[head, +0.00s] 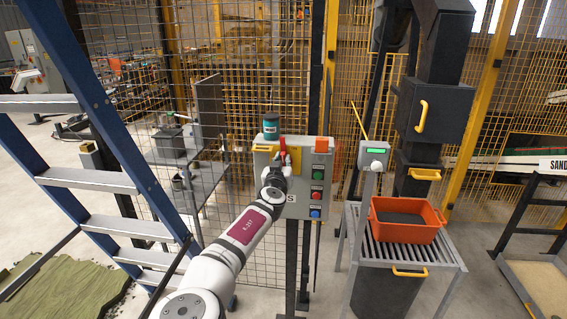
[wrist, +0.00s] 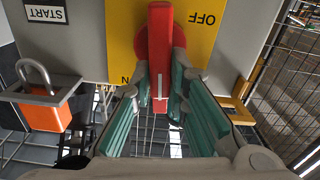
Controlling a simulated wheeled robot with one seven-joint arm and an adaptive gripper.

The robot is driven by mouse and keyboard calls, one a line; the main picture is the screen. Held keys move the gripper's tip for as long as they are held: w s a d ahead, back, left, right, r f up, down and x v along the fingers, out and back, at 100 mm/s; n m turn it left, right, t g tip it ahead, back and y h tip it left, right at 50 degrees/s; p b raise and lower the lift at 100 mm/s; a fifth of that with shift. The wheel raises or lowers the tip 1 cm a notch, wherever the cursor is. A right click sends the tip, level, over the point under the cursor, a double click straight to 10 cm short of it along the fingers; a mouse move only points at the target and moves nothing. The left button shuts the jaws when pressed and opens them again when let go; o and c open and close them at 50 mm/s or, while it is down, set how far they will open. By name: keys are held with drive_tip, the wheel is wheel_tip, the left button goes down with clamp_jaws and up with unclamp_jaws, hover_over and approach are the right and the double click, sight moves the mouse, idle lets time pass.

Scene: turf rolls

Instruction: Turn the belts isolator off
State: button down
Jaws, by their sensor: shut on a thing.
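The belts isolator is a red rotary handle (wrist: 160,60) on a yellow plate (wrist: 205,30) on the grey control box. In the wrist view OFF is printed at the plate's upper right, and an N shows at its lower left, with the rest hidden. The handle's white-lined end points down in that view, towards the N side. My gripper (wrist: 163,92) is shut on the handle, with teal fingers on both sides. In the head view my gripper (head: 274,177) is in front of the control box (head: 296,207), and the red handle (head: 283,157) shows just above it.
A blue ladder (head: 115,125) stands left of my arm; an orange tub (head: 407,218) is at right.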

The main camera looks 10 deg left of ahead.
drive_tip(key=shift+a+f+n+b, duration=0.3)
drive_tip(key=shift+n+b, duration=0.6)
drive_tip(key=shift+n, duration=1.85)
drive_tip(key=shift+a+f+n+b, duration=0.35)
drive_tip(key=shift+n+b, duration=0.5)
drive_tip(key=shift+n, duration=1.85)
drive_tip(key=shift+a+f+n+b, duration=0.3)
drive_tip(key=shift+n+b, duration=0.6)
drive_tip(key=shift+n, duration=1.85)
drive_tip(key=c, duration=1.6)
unclamp_jaws()
drive_tip(key=shift+o, duration=0.2)
drive_tip(key=s, duration=1.2)
drive_tip(key=shift+a, duration=0.2)
